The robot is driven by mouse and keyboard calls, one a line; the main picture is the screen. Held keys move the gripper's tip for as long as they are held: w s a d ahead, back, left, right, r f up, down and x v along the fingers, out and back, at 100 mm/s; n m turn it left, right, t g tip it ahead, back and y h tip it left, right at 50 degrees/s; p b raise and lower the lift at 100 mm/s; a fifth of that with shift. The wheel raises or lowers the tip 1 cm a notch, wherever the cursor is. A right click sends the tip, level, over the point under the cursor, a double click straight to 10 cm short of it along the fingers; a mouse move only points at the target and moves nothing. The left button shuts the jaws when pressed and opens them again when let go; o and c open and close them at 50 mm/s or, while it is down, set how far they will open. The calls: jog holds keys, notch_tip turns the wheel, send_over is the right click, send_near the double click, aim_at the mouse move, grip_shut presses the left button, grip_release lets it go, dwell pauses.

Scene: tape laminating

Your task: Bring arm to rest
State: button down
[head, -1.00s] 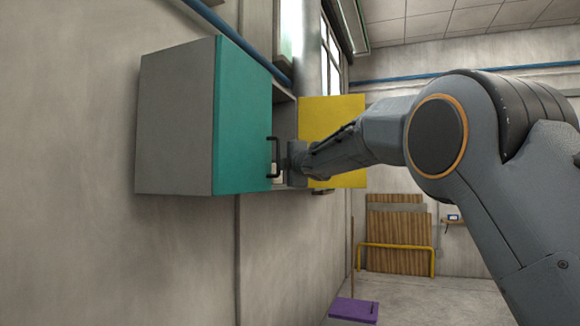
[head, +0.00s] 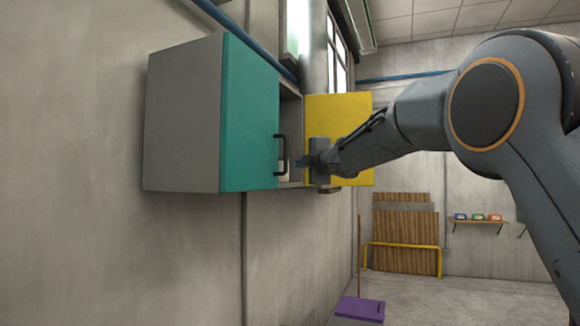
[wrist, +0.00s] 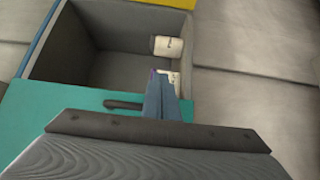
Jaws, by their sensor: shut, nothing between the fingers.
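My gripper (head: 303,161) is in front of the wall cabinet (head: 183,118), just right of the black handle (head: 281,155) on its teal door (head: 248,115). In the wrist view my gripper (wrist: 162,84) has its fingers together with nothing between them. The cabinet's open side shows there (wrist: 100,62), beyond the fingers. A white container (wrist: 167,46) stands inside, and a second pale one beside the fingertips is partly hidden.
A yellow door (head: 338,115) stands open at the cabinet's far side, behind my arm. A wall shelf (head: 478,222) carries several small boxes.

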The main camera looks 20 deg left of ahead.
jog(key=d+b, duration=0.1)
jog(key=d, duration=0.8)
jog(key=shift+s+d+b, duration=0.3)
jog(key=shift+s, duration=0.1)
jog(key=s+d+f+m+g+h, duration=0.15)
jog(key=d+f+m+h, duration=0.35)
jog(key=d+f, duration=0.5)
jog(key=s+d+f+m+h, duration=0.25)
jog(key=d+f+m, duration=0.45)
jog(key=f, duration=0.6)
jog(key=s+d+f+m+g+h, duration=0.2)
jog(key=s+d+f+m, duration=0.1)
jog(key=s+d+f, duration=0.4)
jog(key=s+d+f+m+g+h, duration=0.1)
jog(key=s+d+f+m+g, duration=0.15)
jog(key=s+f, duration=0.45)
jog(key=s+d+f+m+g, duration=0.2)
jog(key=s+f+m+g, duration=0.1)
jog(key=s+f, duration=0.6)
jog(key=s+d+f+m+g+b, duration=0.1)
jog(key=s+d+f+m+g, duration=0.2)
jog(key=s+f, duration=0.6)
jog(key=s+m+g, duration=0.1)
jog(key=s+m, duration=0.1)
jog(key=s, duration=0.5)
jog(key=shift+s+r, duration=0.1)
